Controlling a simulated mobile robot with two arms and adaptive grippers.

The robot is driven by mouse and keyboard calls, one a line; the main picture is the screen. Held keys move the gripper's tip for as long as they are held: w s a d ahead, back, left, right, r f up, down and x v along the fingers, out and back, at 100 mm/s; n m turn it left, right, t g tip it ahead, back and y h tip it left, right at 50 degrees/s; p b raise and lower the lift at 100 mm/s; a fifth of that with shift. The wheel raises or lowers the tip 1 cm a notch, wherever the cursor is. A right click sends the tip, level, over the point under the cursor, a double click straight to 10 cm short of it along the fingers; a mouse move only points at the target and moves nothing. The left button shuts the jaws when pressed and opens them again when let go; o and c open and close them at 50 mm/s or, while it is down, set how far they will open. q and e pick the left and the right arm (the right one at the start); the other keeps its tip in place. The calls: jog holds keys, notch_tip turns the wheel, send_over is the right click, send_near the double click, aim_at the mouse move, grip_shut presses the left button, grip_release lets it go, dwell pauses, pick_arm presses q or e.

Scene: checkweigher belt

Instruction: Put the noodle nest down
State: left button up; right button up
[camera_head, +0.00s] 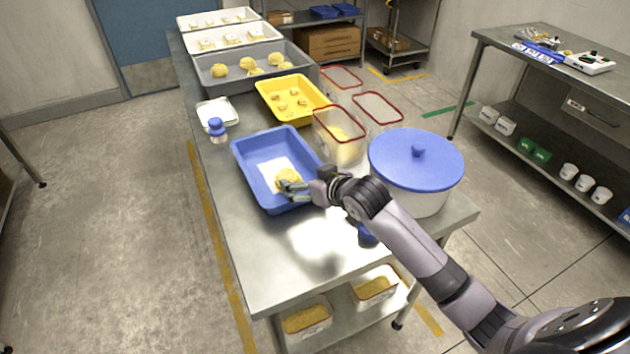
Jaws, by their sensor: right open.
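A pale yellow noodle nest (289,177) lies in the blue tray (245,155), near the tray's front right corner on or beside a white sheet (272,172). My right gripper (287,188) reaches over the tray's right wall with its fingers open at the nest. The fingers overlap the nest in this view, so I cannot tell whether they touch it. My left gripper is not in view.
A clear red-rimmed container (338,135) and a yellow tray (285,100) stand behind the blue tray. A blue-capped bottle (217,129) stands at left. The table's front (270,270) is mostly clear.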

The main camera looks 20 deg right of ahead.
jog(key=shift+v, duration=2.05)
